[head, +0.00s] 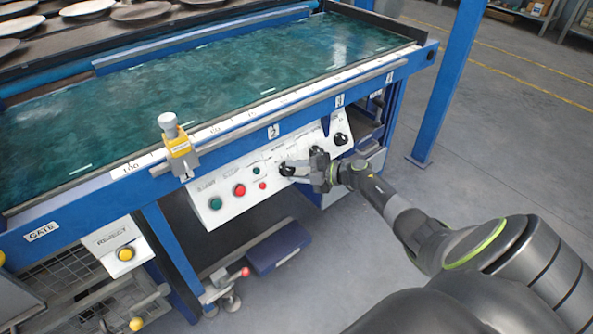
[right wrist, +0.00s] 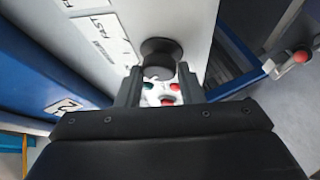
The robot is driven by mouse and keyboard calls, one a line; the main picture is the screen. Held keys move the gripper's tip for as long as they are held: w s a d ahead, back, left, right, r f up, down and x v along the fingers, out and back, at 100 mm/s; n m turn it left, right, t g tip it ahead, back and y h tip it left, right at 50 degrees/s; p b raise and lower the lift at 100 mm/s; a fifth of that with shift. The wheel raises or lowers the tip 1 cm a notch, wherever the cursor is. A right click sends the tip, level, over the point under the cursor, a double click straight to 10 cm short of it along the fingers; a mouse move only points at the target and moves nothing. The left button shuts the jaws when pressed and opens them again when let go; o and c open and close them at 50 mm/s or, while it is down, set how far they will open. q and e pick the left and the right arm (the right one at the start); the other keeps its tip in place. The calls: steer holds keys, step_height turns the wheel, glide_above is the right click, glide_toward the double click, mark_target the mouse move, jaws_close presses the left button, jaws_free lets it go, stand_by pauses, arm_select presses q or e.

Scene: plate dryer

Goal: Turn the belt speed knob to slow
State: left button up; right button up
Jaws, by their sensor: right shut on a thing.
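The white control panel (head: 240,190) is on the front of the blue belt table and carries several black knobs. My right gripper (head: 294,171) is at the panel, shut on the leftmost black knob (head: 285,169). In the right wrist view the round dark knob (right wrist: 160,52) sits between the two fingertips (right wrist: 160,80). A label reading FAST (right wrist: 98,24) is on the panel beside this knob. The fingers partly hide the knob, and its pointer setting cannot be read. My left gripper is not in view.
Green (head: 215,203) and red (head: 239,189) buttons lie left of the gripper on the panel. A yellow clamp (head: 179,148) stands on the ruler rail above. Open floor lies to the right.

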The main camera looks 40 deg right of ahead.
stand_by(0.4)
steer(key=o, duration=1)
steer(key=shift+c, duration=0.2)
steer(key=shift+s+d+r, duration=0.15)
steer(key=shift+s+d, duration=0.15)
steer(key=shift+s, duration=0.05)
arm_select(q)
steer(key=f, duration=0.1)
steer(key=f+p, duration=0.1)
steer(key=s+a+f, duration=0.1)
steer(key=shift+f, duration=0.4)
arm_select(e)
steer(key=v, duration=1.6)
steer(key=shift+s, duration=0.2)
steer(key=shift+d, duration=0.1)
